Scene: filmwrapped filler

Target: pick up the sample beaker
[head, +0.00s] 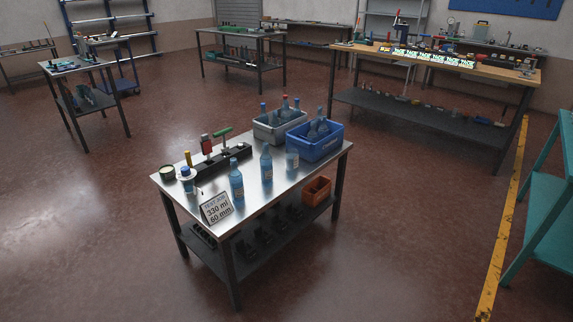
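A small clear container with bluish contents (292,160), which may be the sample beaker, stands on the metal-topped table (240,200) near its right side, in front of the blue crate. It is too small to identify surely. Two blue bottles stand upright to its left, one near the middle (266,163) and one nearer the front (236,180). Neither of my grippers is in view.
A grey crate (266,133) and a blue crate (318,150) with bottles stand at the table's back right. A black fixture (222,165) and a sign reading 330 ml, 60 mm (216,208) are also on top. An orange bin (316,191) sits below. Floor around is clear.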

